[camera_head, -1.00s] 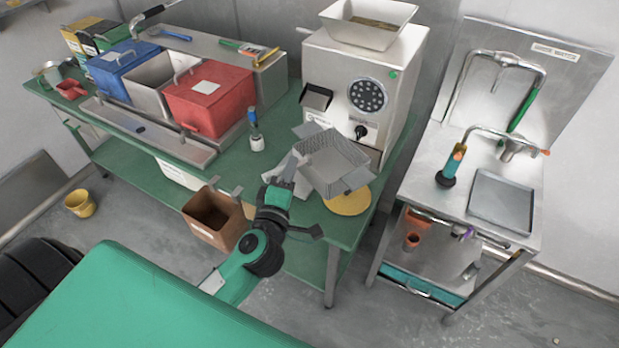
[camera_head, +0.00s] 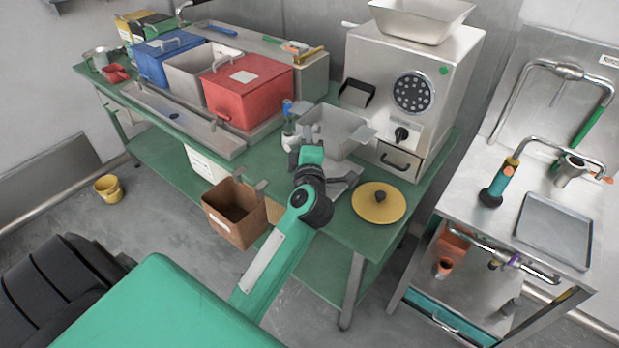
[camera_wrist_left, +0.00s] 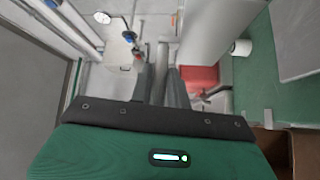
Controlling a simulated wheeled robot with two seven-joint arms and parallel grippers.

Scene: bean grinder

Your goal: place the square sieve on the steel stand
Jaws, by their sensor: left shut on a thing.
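The square sieve (camera_head: 341,129), a grey open-topped box with side tabs, is above the green table in front of the grinder. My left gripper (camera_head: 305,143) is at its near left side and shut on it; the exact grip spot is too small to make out. In the left wrist view the gripper fingers (camera_wrist_left: 164,82) show from behind. A low grey metal piece (camera_head: 345,181) lies beside my wrist, partly hidden; I cannot tell whether it is the steel stand. My right gripper is out of view.
The grinder (camera_head: 413,95) stands behind the sieve. A yellow round lid (camera_head: 393,207) lies at the table's front right. A small bottle (camera_head: 289,127) stands close left of the sieve, by the red bin (camera_head: 248,98). A cardboard box (camera_head: 234,228) is at the front edge.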

